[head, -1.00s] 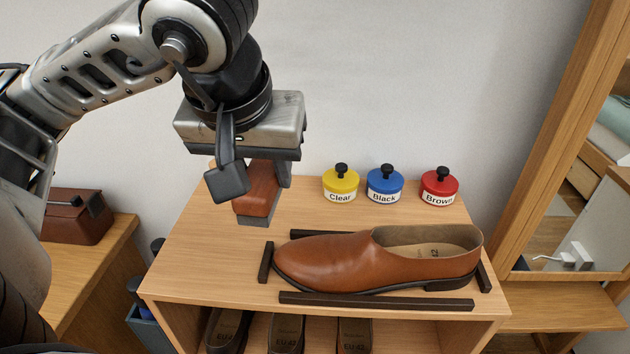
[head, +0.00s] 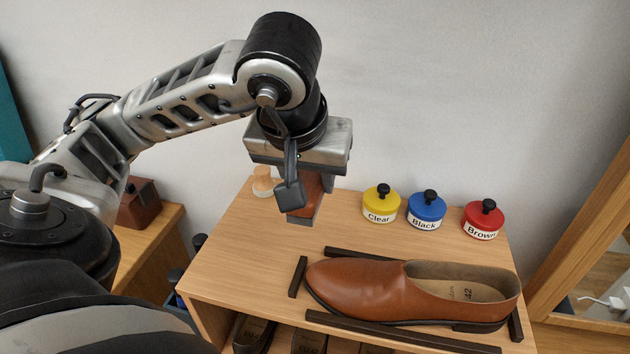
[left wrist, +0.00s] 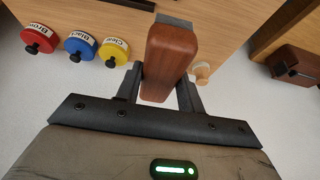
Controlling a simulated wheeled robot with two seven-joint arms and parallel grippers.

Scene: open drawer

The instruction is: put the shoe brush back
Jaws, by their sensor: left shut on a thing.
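The shoe brush, a reddish-brown wooden block (head: 308,198) with a grey bristle face below, is held in my left gripper (head: 305,190). In the left wrist view the brush (left wrist: 169,58) sits between the two dark fingers of the left gripper (left wrist: 163,85), which are shut on it. The brush is above the back left part of the wooden bench top (head: 240,240), left of the yellow tin. Its lower end appears clear of the top, though the exact gap is hard to tell. My right gripper is not in view.
A brown shoe (head: 400,292) lies between dark strips on the bench. Yellow (head: 381,205), blue (head: 427,212) and red (head: 484,221) tins stand behind it. A small round wooden item (head: 263,182) is at the back left corner. A brown box (head: 138,204) sits on the left cabinet.

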